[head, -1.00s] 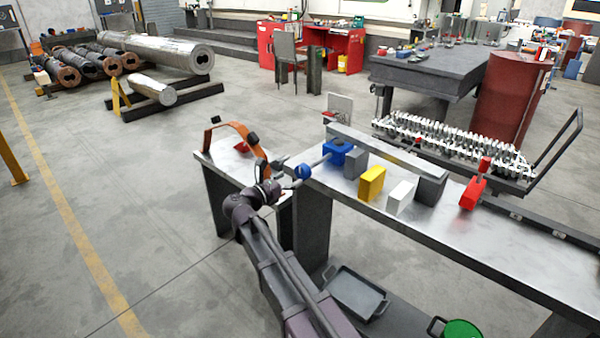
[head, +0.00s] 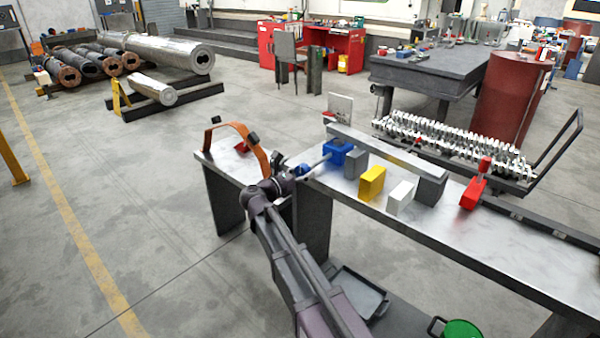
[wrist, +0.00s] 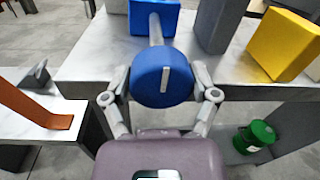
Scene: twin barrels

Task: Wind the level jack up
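The level jack's blue body (head: 336,153) stands on the steel bench, with a thin rod running to a round blue knob. In the wrist view the blue body (wrist: 155,16) is at the top, and the knob (wrist: 162,88) faces me with a pale line on it. My gripper (wrist: 162,72) has its fingers spread, one on each side of the knob. Whether the fingers touch it is not clear. In the head view my gripper (head: 291,173) is at the knob and partly hides it.
A grey block (head: 356,163), a yellow block (head: 371,184) and a white block (head: 400,195) stand right of the jack. An orange curved strap (head: 258,146) is on the left bench part. A green pot (head: 461,331) is low at right.

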